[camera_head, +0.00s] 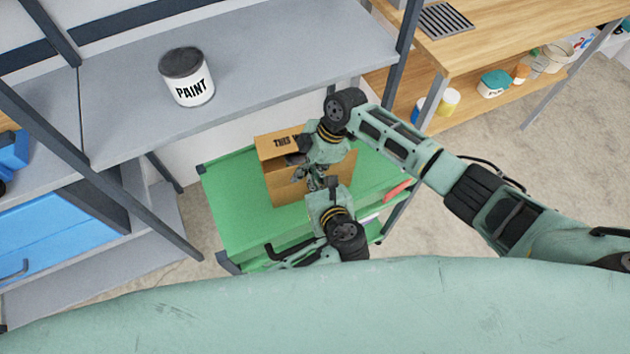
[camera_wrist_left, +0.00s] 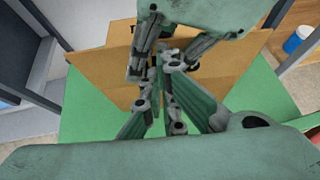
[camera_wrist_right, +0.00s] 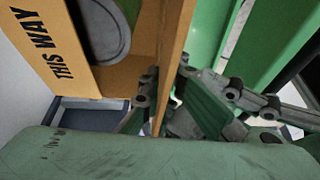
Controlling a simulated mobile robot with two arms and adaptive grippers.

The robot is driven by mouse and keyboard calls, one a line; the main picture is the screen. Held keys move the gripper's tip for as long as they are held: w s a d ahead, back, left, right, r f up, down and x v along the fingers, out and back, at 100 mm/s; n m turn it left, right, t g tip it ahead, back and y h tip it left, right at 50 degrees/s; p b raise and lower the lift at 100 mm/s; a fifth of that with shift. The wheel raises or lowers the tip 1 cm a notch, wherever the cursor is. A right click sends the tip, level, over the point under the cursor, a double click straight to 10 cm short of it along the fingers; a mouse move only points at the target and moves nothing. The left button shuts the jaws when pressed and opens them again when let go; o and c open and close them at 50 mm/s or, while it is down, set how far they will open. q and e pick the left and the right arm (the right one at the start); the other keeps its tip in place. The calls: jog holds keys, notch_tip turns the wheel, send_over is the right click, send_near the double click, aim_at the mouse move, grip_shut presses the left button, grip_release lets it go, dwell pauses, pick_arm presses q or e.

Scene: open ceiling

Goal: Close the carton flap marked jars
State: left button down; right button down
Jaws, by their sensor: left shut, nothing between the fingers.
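An open brown carton (camera_head: 285,187) stands on a green cart top (camera_head: 236,196); its brown side also fills the middle of the left wrist view (camera_wrist_left: 105,75). A panel printed "THIS WAY" (camera_wrist_right: 42,45) stands at its side. No "jars" mark is readable. My left gripper (camera_head: 318,184) is shut and empty, close to the carton's near side. My right gripper (camera_head: 308,160) is over the carton. In the right wrist view its fingers (camera_wrist_right: 167,75) lie on either side of a brown cardboard panel (camera_wrist_right: 172,35); their grip is unclear. A round grey-topped object (camera_wrist_right: 105,30) is inside the carton.
A grey shelf (camera_head: 270,50) with a paint can (camera_head: 190,80) stands behind the cart at the left. A wooden bench (camera_head: 480,45) with several containers below is at the upper right. My two arms are close together over the cart. The cart top is bare left of the carton.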

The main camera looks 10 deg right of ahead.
pick_arm(q)
jog(key=shift+w+a+r, duration=0.1)
jog(key=shift+w+r, duration=0.05)
jog(key=shift+w, duration=0.55)
pick_arm(e)
jog(key=shift+f, duration=0.1)
pick_arm(q)
jog(key=shift+a, duration=0.1)
pick_arm(e)
jog(key=c, duration=2)
grip_release()
jog(key=shift+s, duration=0.1)
